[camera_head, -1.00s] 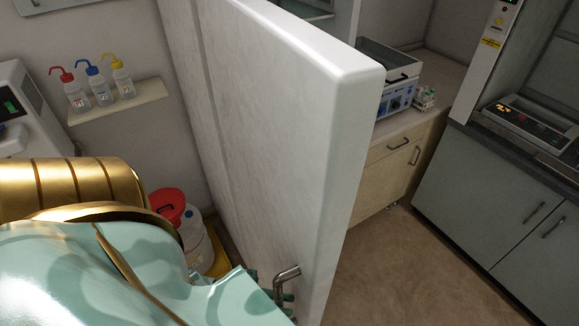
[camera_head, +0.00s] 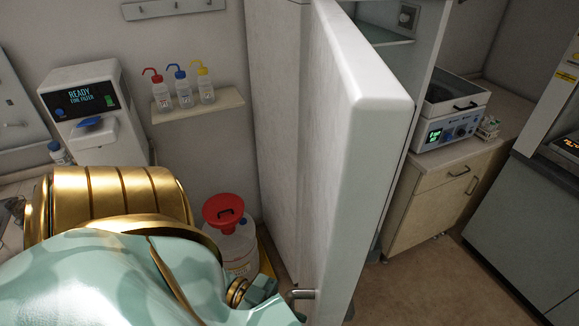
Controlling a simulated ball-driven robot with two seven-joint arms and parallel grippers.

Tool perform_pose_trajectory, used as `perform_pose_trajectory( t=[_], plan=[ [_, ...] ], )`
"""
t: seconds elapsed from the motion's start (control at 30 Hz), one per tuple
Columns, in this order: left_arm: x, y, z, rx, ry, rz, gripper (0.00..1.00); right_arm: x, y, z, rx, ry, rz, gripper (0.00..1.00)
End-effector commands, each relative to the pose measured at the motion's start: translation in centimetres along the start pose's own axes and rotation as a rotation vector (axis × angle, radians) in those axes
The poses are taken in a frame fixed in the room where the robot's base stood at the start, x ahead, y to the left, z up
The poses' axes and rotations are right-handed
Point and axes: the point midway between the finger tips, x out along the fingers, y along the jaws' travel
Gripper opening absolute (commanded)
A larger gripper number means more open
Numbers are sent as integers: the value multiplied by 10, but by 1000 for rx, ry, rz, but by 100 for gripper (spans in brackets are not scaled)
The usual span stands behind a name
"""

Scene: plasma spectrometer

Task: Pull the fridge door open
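The white fridge door (camera_head: 345,150) stands open and juts toward me, seen nearly along its edge. Part of the fridge interior (camera_head: 385,32) with a shelf shows to the right of the door. The metal door handle (camera_head: 301,294) sticks out low on the door's left face, near the bottom of the view. My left arm, gold and mint green, comes in from the left and covers the lower left. My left gripper (camera_head: 266,289) is beside the handle, mostly hidden by the arm. Its fingers and any grip cannot be made out. My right gripper is not in view.
A red-lidded container (camera_head: 232,235) stands on the floor left of the fridge. A wall shelf (camera_head: 198,108) holds three wash bottles. A wooden cabinet (camera_head: 430,205) with a blue-grey device (camera_head: 450,125) stands right of the door. Brown floor is free at lower right.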

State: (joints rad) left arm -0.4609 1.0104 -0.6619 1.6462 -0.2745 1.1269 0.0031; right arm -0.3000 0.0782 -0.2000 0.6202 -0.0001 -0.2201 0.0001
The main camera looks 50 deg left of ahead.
Motion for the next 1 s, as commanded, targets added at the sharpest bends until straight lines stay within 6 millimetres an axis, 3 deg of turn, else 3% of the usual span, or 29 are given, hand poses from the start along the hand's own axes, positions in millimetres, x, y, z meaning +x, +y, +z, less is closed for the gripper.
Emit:
perform_pose_trajectory(
  t=[0.43, 0.47, 0.87, 1.0],
  plan=[
    [-1, -1, 0, 0, -2, -1, 0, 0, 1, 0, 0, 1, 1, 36],
    [-1, -1, 0, 0, -2, -1, 22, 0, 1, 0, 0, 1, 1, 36],
    [-1, -1, 0, 0, -1, -1, 22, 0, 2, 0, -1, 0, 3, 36],
    [-10, 0, 2, -2, -2, -1, 22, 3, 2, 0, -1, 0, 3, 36]
  ],
)
